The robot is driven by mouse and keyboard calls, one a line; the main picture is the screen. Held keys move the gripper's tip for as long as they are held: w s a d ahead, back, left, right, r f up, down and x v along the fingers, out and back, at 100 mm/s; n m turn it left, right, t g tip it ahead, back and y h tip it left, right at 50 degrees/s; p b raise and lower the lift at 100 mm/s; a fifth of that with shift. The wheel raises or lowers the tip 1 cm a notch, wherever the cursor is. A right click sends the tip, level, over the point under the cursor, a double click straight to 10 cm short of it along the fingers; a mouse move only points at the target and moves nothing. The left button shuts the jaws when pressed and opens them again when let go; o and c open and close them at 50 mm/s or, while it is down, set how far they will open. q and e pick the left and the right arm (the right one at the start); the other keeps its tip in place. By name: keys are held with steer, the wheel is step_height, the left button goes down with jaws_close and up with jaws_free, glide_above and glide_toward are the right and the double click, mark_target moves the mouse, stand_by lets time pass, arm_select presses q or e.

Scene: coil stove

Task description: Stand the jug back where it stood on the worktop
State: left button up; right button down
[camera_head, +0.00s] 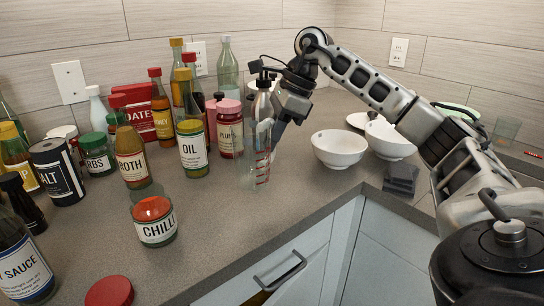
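The clear glass jug (250,165) with red measuring marks is upright near the front edge of the worktop (220,235). Its base is at or just above the surface; I cannot tell which. My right gripper (271,128) comes in from the upper right and is shut on the jug at its upper right side, where the handle would be. The fingers partly hide that side. My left gripper is not in view.
An oil bottle (193,150) and a pink-lidded jar (229,135) stand close left of the jug. A white bowl (339,150) stands to its right. A chilli jar (153,218) is at front left. Worktop between chilli jar and jug is clear.

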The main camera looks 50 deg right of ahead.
steer(key=shift+w+d+f, duration=0.3)
steer(key=shift+d+f, duration=0.05)
steer(key=shift+f, duration=0.7)
steer(key=shift+w+d+f, duration=0.3)
steer(key=shift+f, duration=0.75)
steer(key=shift+w+d+f, duration=0.3)
steer(key=shift+d+f, duration=0.05)
steer(key=shift+f, duration=0.7)
steer(key=shift+f, duration=0.1)
steer(key=c, duration=1.4)
jaws_free()
steer(key=shift+o, duration=0.2)
steer(key=p+v, duration=0.1)
steer(key=v, duration=1.1)
